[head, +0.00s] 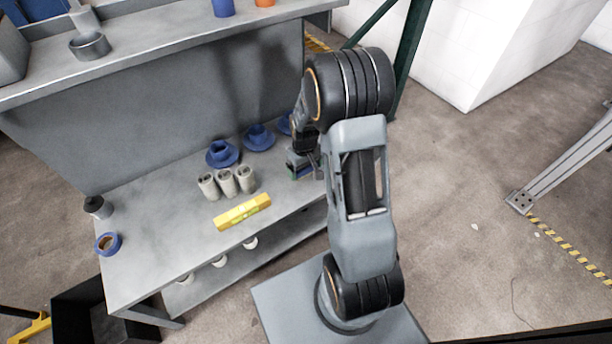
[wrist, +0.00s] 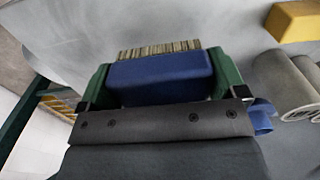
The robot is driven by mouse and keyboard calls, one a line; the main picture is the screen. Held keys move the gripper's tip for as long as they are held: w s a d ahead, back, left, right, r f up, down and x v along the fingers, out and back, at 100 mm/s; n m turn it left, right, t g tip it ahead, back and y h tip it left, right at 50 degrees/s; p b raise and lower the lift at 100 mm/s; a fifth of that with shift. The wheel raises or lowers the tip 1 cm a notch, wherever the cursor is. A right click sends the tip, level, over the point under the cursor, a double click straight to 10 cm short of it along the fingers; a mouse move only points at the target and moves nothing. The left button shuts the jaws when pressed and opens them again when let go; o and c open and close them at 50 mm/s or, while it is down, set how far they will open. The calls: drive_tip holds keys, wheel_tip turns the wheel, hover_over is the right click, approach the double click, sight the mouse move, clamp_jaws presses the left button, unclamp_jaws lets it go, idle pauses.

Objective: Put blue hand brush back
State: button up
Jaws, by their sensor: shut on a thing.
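The blue hand brush (wrist: 160,78) is between the green fingers of my gripper (wrist: 155,85) in the wrist view. Its blue block shows with pale bristles along the far edge. My gripper is shut on it. In the head view my gripper (head: 301,168) is low over the right end of the workbench (head: 150,217), partly hidden by my arm, and the brush is hard to make out there. I cannot tell whether the brush touches the bench top.
Three grey cylinders (head: 227,182) stand left of my gripper, with a yellow level (head: 242,211) in front. Blue cups on saucers (head: 222,153) stand behind. A blue tape roll (head: 108,243) lies at the bench's left end. A raised shelf (head: 150,57) runs along the back.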

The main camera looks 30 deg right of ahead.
sight(306, 173)
drive_tip(key=shift+w+d+f+b, duration=0.2)
drive_tip(key=shift+w+d+f, duration=0.15)
drive_tip(key=shift+f, duration=0.25)
drive_tip(key=shift+w+d+f+b, duration=0.2)
drive_tip(key=shift+w+f, duration=0.2)
drive_tip(key=shift+f, duration=0.2)
drive_tip(key=shift+w+f+b, duration=0.1)
drive_tip(key=shift+f+b, duration=0.7)
drive_tip(key=shift+f, duration=0.75)
drive_tip(key=shift+f, duration=0.2)
drive_tip(key=o, duration=0.7)
drive_tip(key=shift+r, duration=0.1)
